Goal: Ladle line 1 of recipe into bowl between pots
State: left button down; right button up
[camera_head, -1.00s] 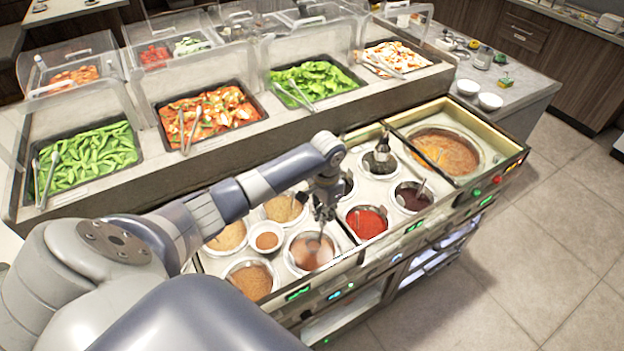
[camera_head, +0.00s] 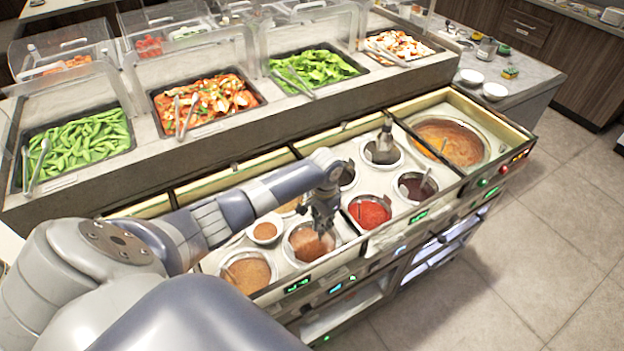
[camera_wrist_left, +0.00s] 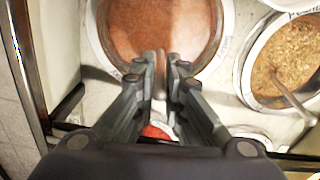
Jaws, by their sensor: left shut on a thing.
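My left gripper (camera_head: 323,222) is over the right side of a white-rimmed pot of reddish-brown sauce (camera_head: 304,243). It is shut on a thin ladle handle (camera_wrist_left: 159,75), which shows between the fingertips in the left wrist view. The handle points down to this pot; the ladle's scoop is hidden. The small white bowl (camera_head: 265,231) stands between the pots, left of and behind the gripper, with reddish-brown content. The recipe is not seen in these frames. My right gripper is not in view.
A pot of red sauce (camera_head: 370,212) is close on the right, and a brown sauce pot (camera_head: 246,272) is at front left. A pot of tan sauce (camera_wrist_left: 283,68) has its own ladle. Food trays with clear guards line the back; a large soup well (camera_head: 446,143) is at right.

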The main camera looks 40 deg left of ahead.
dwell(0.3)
pick_arm(q)
jog(key=shift+f, duration=0.15)
jog(key=shift+d, duration=0.1)
jog(key=c, duration=1.6)
grip_release()
jog(key=shift+f, duration=0.1)
jog(key=o, duration=0.6)
jog(key=shift+o, duration=0.2)
